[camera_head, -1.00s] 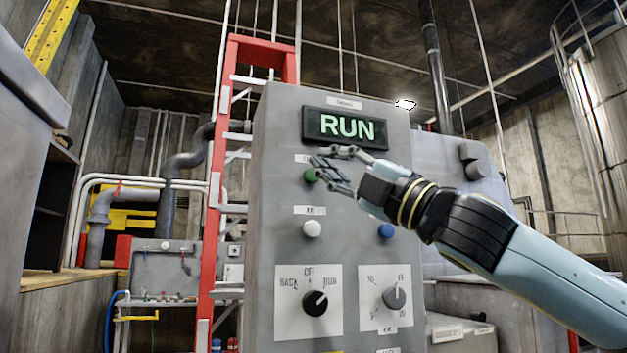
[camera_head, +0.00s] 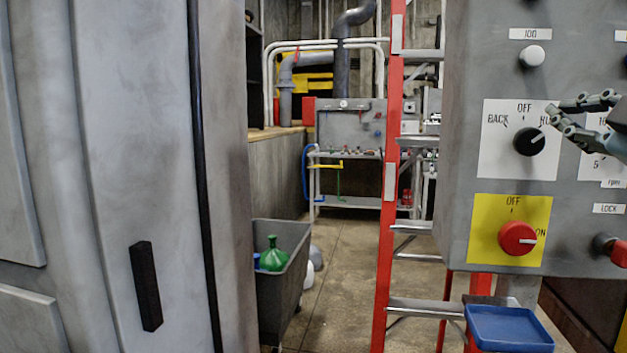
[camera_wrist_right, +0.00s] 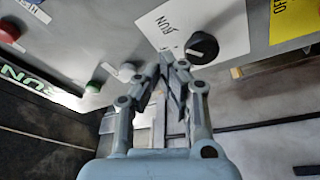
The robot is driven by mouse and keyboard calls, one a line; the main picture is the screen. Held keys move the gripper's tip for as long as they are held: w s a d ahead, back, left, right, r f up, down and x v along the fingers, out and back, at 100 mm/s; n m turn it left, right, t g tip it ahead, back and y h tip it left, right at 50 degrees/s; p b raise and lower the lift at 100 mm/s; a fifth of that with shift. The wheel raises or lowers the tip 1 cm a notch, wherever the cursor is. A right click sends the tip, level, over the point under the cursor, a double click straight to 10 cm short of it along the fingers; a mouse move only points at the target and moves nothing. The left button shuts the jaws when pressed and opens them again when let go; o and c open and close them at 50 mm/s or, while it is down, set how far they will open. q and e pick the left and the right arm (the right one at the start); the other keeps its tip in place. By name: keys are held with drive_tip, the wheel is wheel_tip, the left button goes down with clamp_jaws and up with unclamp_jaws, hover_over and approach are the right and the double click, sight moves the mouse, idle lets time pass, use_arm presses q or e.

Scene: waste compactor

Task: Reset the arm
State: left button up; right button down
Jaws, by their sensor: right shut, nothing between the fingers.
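My right gripper (camera_head: 560,119) is at the right edge of the head view, in front of the grey control panel (camera_head: 470,120). Its fingers overlap the RUN lettering, just right of the black selector knob (camera_head: 528,142). In the right wrist view my right gripper (camera_wrist_right: 172,75) is shut and empty, with the black knob (camera_wrist_right: 202,48) beyond its tips. The knob's white mark points toward RUN. Contact with the panel cannot be told. My left gripper is not in view.
The panel carries a white button (camera_head: 532,56) and a red switch (camera_head: 517,238) on a yellow plate. A red ladder (camera_head: 390,180) stands left of it, near a blue tray (camera_head: 508,328). A dark bin (camera_head: 283,290) holds a green bottle. A grey cabinet (camera_head: 110,120) fills the left.

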drive_tip(key=s+f+m+g+h, duration=0.1)
drive_tip(key=s+f+m+g, duration=0.15)
drive_tip(key=f, duration=0.55)
drive_tip(key=s+f+m+g+h, duration=0.1)
drive_tip(key=s+f+m+g, duration=0.15)
drive_tip(key=f, duration=0.45)
drive_tip(key=s+a+f+m+g+y, duration=0.1)
drive_tip(key=s+a+f+m+g, duration=0.1)
drive_tip(key=s+f+g, duration=0.4)
drive_tip(key=s+a+f+m+g, duration=0.2)
drive_tip(key=s+f, duration=0.7)
drive_tip(key=s+a+f+m+g+y, duration=0.1)
drive_tip(key=s+a+f+m+g, duration=0.2)
drive_tip(key=s+f, duration=0.45)
drive_tip(key=d+f+g+b, duration=0.2)
drive_tip(key=d+f+b, duration=0.1)
drive_tip(key=f, duration=2.3)
drive_tip(key=s+d+f+g+b, duration=0.1)
drive_tip(key=s+f+b, duration=0.1)
drive_tip(key=s+f, duration=1.8)
drive_tip(key=shift+d+f, duration=0.15)
drive_tip(key=shift+f, duration=0.35)
